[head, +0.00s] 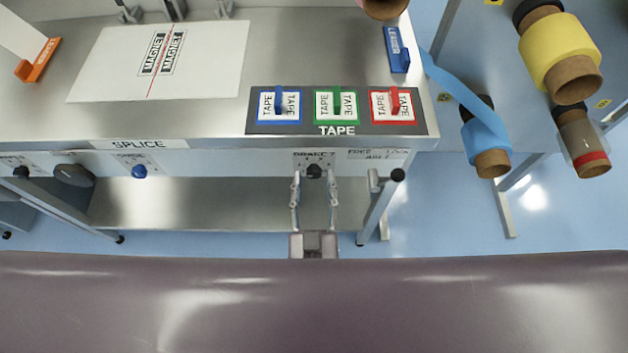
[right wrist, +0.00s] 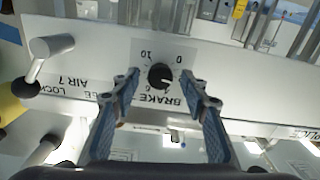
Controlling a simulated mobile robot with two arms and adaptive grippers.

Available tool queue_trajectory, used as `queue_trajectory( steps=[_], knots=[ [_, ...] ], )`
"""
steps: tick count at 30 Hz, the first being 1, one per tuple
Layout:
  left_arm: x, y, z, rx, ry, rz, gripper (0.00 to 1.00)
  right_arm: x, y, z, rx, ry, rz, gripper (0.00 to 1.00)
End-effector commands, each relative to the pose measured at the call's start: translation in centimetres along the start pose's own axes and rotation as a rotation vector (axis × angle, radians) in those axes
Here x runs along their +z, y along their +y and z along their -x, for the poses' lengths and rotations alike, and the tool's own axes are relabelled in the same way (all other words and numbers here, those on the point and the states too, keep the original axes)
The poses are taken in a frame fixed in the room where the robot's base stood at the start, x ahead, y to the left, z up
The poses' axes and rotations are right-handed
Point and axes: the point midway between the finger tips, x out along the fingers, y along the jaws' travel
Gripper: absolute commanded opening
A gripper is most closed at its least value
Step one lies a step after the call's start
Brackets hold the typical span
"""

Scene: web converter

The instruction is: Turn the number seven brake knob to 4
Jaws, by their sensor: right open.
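The number seven brake knob is a small black round knob (head: 314,171) on the front panel below the tape station in the head view. In the right wrist view the knob (right wrist: 161,76) sits on a grey dial plate lettered BRAKE, seen upside down, with marks such as 0 and 10. My right gripper (head: 314,190) is open, one finger on each side of the knob. In the right wrist view its fingertips (right wrist: 167,92) straddle the knob with gaps on both sides, so they look apart from it. The knob's exact setting is too small to read. My left gripper is not in view.
A lever with a black ball end (head: 397,175) stands right of the knob; its grey handle also shows in the right wrist view (right wrist: 50,46). A blue knob (head: 138,171) is further left under SPLICE. Tape cards (head: 336,105) lie on the steel table above. Rolls (head: 558,55) hang at right.

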Motion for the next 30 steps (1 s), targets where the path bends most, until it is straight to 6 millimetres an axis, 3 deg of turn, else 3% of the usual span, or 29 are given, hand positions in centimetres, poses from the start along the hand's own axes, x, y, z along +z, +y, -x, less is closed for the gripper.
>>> queue_trajectory(
  steps=[6, 18, 30],
  knots=[
    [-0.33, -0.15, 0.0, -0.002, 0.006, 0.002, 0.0, 0.03, 0.0, -0.04, 0.0, -0.001, 0.0, 0.41],
    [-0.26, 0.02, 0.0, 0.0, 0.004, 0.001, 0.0, 0.03, 0.01, -0.02, 0.0, 0.0, -0.001, 0.0],
    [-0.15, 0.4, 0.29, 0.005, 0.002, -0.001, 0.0, -0.02, 0.0, -0.03, 0.001, -0.002, -0.096, 0.0]
  ],
)
